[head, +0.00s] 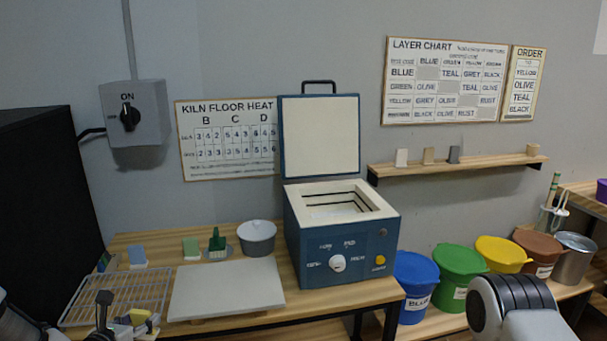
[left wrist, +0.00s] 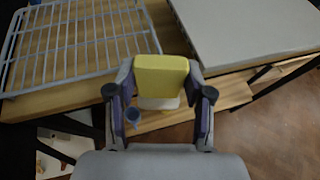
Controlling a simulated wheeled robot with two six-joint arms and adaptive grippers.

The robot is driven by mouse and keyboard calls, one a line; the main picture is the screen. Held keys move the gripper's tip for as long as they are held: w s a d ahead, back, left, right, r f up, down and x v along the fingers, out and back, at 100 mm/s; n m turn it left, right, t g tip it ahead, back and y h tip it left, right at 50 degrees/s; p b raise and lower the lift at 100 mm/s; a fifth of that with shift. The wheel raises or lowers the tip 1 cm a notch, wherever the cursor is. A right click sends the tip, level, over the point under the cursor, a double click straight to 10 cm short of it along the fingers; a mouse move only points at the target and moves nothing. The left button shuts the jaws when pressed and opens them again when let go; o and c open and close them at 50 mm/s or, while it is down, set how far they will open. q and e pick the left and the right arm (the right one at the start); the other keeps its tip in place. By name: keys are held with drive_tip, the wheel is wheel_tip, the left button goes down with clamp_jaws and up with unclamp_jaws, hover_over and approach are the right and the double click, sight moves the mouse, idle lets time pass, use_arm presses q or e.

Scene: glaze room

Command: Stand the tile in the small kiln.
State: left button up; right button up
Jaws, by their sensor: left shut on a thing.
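The small kiln (head: 345,250) is a blue box on the wooden bench. Its lid (head: 320,137) stands open against the wall, and its pale chamber (head: 340,205) shows from above. My left gripper (head: 126,321) is low at the left of the head view, at the bench's front edge, left of the kiln. In the left wrist view, my left gripper (left wrist: 159,88) is shut on a tile (left wrist: 161,72), yellow on its upper part and pale below. The tile also shows small in the head view (head: 139,316). My right gripper is out of view.
A wire rack (head: 115,290) and a pale slab (head: 225,287) lie on the bench. A lidded grey pot (head: 257,236) and a green object (head: 216,240) stand behind the slab. Coloured buckets, including a blue one (head: 413,285), line the right. A shelf (head: 460,166) holds small tiles.

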use_arm(q)
drive_tip(key=s+d+f+m+g+h, duration=0.1)
drive_tip(key=s+d+m+g+h, duration=0.2)
drive_tip(key=s+d+m+h, duration=0.2)
drive_tip(key=s+d+f+m+g+h, duration=0.2)
drive_tip(key=s+d+m+h, duration=0.3)
drive_tip(key=s+d, duration=0.5)
drive_tip(key=d, duration=0.3)
drive_tip(key=shift+s+d+f+m+g+h, duration=0.2)
drive_tip(key=shift+d+f+m+g+h, duration=0.1)
drive_tip(key=shift+d+g, duration=0.1)
